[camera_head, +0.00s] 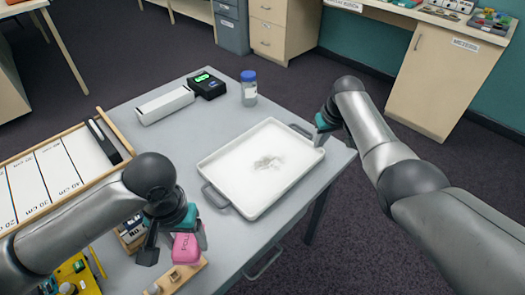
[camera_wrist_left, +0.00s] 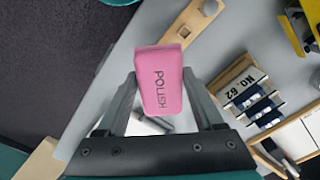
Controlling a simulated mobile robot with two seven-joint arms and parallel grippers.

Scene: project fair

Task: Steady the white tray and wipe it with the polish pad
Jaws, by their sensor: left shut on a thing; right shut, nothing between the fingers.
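The white tray (camera_head: 221,160) lies on the grey table with a dark grey smudge (camera_head: 268,162) in its middle and a grey handle at each end. My left gripper (camera_head: 176,243) is shut on the pink polish pad (camera_head: 187,249), in front of and left of the tray's near handle. In the left wrist view the pad (camera_wrist_left: 160,85) sits between the two fingers, its POLISH lettering visible. My right gripper (camera_head: 321,133) is shut and empty at the tray's right end, by the far handle; its fingertips are partly hidden, so contact is unclear.
A blue-capped bottle (camera_head: 249,90), a white box (camera_head: 165,106) and a black device with a green display (camera_head: 207,85) stand behind the tray. A wooden frame of length cards (camera_head: 112,128) lies left. A wooden strip (camera_head: 176,281) lies near the pad.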

